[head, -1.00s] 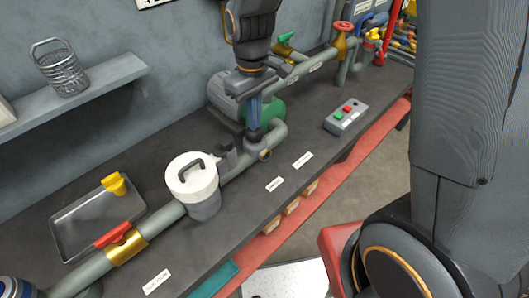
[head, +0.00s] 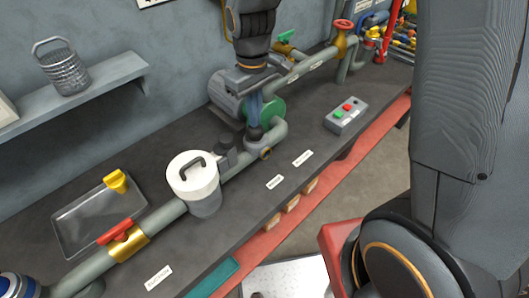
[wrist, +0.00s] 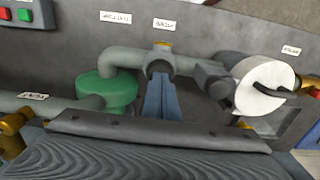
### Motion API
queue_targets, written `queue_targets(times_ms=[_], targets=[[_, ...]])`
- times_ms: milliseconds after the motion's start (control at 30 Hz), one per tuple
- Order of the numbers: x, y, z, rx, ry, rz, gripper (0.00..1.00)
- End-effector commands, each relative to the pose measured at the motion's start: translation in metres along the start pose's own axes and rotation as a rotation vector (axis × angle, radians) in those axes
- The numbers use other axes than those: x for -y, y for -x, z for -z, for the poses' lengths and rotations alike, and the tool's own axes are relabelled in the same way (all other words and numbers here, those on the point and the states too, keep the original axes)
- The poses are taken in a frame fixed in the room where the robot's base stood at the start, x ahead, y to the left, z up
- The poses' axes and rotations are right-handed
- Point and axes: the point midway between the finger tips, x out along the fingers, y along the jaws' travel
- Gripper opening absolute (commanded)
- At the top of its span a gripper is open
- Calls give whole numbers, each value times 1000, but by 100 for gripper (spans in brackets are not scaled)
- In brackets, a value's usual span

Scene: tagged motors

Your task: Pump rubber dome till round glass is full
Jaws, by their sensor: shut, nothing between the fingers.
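The dark rubber dome (head: 255,134) sits on top of the grey-green pipe, just in front of the green pump. My gripper (head: 255,122) points straight down over it, its blue fingers together and empty. The fingertips are at the dome's top; I cannot tell whether they press on it. The round glass (head: 265,153) is a small brass-rimmed window on the pipe just below the dome; its fill level is too small to read.
A white-lidded strainer pot (head: 195,180) stands left along the pipe, with a dark fitting (head: 224,153) between. A red-handled valve (head: 117,231) and metal tray (head: 75,227) lie farther left. A button box (head: 346,117) stands right on clear bench.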

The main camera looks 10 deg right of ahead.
Motion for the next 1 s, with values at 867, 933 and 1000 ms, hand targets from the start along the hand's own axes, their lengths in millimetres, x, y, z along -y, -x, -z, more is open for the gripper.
queue_targets(times_ms=[867,933,1000], targets=[[0,-20,0,1,0,0,0],[0,-20,0,1,0,0,0],[0,-18,0,1,0,0,0]])
